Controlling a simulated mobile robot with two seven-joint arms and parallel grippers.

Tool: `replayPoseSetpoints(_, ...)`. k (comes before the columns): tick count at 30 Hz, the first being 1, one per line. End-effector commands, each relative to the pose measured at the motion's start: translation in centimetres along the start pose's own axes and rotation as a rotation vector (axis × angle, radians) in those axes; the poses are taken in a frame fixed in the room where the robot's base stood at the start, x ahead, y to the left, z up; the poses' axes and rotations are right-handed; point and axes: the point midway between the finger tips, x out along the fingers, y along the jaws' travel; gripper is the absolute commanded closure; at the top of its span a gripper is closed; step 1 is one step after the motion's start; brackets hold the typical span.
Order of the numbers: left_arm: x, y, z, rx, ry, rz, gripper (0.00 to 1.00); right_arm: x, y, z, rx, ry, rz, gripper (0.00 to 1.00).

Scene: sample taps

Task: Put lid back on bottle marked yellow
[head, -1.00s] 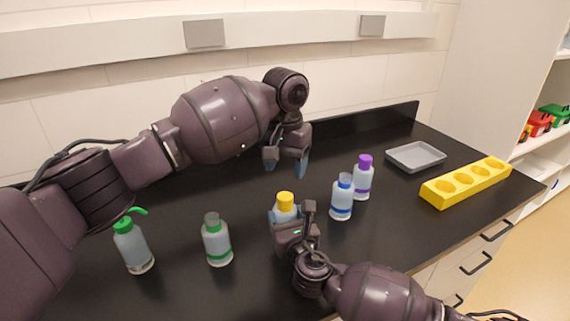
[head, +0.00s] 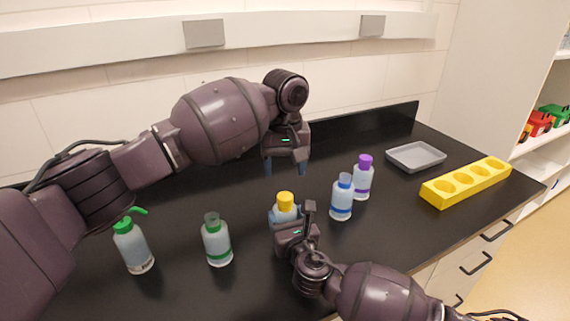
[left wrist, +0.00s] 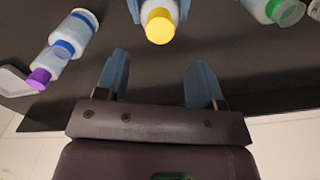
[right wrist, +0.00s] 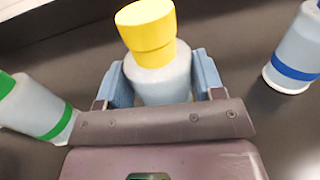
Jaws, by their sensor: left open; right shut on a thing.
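The bottle marked yellow (head: 284,213) stands on the black bench with a yellow lid (head: 285,198) on its neck. I cannot tell how tightly the lid is seated. My right gripper (right wrist: 155,80) is shut on this bottle's body, with blue fingers on both sides and the lid above them. My left gripper (head: 286,168) is open and empty above the bench, behind the bottle and apart from it. In the left wrist view the yellow lid (left wrist: 160,27) lies beyond the gap between the left fingers. The bottle's marking is hidden by the right gripper.
Blue-banded (head: 342,199) and purple-lidded (head: 363,179) bottles stand close together on the right. A green-banded bottle (head: 216,242) and a green-spouted bottle (head: 132,247) stand on the left. A grey tray (head: 416,154) and yellow rack (head: 450,189) lie at right.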

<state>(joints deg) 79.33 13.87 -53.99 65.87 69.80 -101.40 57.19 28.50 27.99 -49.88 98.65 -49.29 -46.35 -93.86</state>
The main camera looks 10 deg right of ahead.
Motion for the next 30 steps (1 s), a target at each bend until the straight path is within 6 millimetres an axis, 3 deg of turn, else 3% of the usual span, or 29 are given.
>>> replayPoseSetpoints(15, 6.4, 0.0, 0.0, 0.0, -0.001, -0.001, 0.38, 0.0, 0.0, 0.0, 0.0, 0.0, 0.0, 1.0)
replayPoseSetpoints(21, 7.6, 0.0, 0.0, 0.0, -0.001, -0.001, 0.38, 0.0, 0.0, 0.0, 0.0, 0.0, 0.0, 1.0)
replayPoseSetpoints(30, 7.7, 0.0, 0.0, 0.001, 0.0, 0.0, 0.38, 0.0, 0.0, 0.0, 0.0, 0.0, 0.0, 1.0)
